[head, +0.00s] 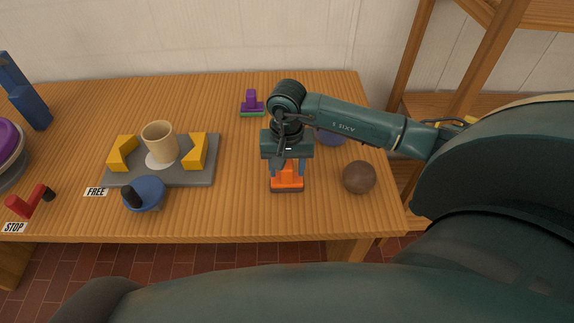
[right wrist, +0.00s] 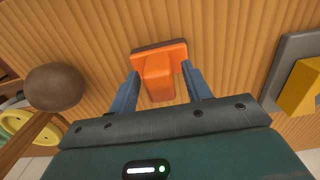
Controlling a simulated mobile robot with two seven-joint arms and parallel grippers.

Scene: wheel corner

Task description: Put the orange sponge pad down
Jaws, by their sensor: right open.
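The orange sponge pad (head: 287,183) has an upright orange grip block and a dark underside. It appears to rest on the wooden table, right of centre, near the front edge. It also shows in the right wrist view (right wrist: 159,75). My right gripper (head: 288,170) is above it, pointing down and open. In the right wrist view its two blue-grey fingers (right wrist: 162,88) stand on either side of the grip block, with gaps visible between. Part of the pad is hidden by the gripper in the head view. My left gripper is not in view.
A brown ball (head: 359,177) lies close right of the pad. A purple-and-green pad (head: 252,104) stands behind, and a purplish round thing (head: 331,136) is partly hidden by my arm.

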